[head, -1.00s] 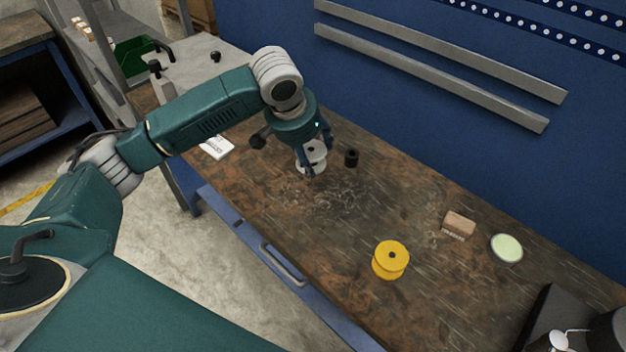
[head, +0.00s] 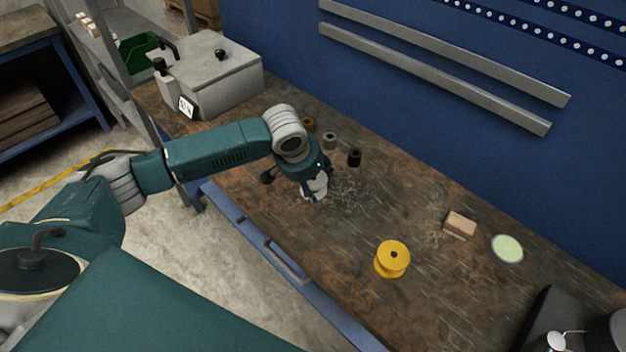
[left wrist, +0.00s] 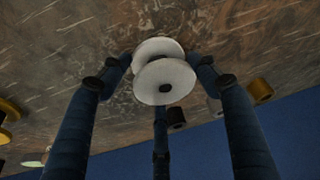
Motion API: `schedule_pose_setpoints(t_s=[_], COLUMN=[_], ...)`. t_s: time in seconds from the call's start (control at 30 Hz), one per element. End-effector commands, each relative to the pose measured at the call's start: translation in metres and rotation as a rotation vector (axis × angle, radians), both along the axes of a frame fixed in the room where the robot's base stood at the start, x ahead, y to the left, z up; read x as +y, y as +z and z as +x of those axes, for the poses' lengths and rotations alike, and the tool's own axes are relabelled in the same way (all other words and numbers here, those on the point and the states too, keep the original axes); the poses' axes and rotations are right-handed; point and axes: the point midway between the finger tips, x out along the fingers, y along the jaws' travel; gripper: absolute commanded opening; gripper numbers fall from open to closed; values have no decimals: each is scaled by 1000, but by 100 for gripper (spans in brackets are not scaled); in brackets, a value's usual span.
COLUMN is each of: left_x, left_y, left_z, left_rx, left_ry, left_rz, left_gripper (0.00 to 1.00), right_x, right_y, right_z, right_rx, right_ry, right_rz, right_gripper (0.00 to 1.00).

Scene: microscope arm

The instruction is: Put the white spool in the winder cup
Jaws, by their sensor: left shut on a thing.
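The white spool (head: 316,188) is in my left gripper (head: 315,186), over the middle of the workbench. The left wrist view shows the white spool (left wrist: 165,80) with its round flange and dark centre hole, between the blue fingers of the left gripper (left wrist: 162,78), which are shut on it. The bench top lies behind it; I cannot tell how large the gap between spool and bench is. I cannot clearly pick out a winder cup in either view. My right gripper is not in view.
A yellow spool (head: 393,258) stands nearer the front edge. Brown (head: 308,125), grey (head: 330,141) and black (head: 354,157) small cylinders stand behind the gripper. A brush (head: 460,223) and a pale green disc (head: 507,248) lie right. A grey machine (head: 215,80) stands at far left.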

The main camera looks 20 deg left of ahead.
Motion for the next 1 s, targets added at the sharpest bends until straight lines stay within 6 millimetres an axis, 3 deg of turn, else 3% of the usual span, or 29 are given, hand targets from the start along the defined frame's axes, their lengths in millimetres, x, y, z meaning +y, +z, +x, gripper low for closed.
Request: schedule_pose_setpoints(t_s=[0.07, 0.1, 0.2, 0.47, 0.63, 1.0], left_x=[0, 0, 0, 0, 1, 4], left_y=[-2, -3, -2, -2, 9, 79], left_z=[0, 0, 0, 0, -2, -30], left_rx=[0, 1, 0, 0, -2, -4], left_ry=[0, 1, 0, 0, 0, 0], left_rz=[-1, 0, 0, 0, 0, 0], left_gripper=[34, 63, 80, 80, 80, 80], right_x=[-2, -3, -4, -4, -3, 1], right_y=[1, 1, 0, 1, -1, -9], right_z=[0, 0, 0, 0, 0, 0], right_rx=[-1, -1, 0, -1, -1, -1], right_ry=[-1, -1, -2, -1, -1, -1], right_rz=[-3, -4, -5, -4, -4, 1], right_gripper=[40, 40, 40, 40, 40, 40])
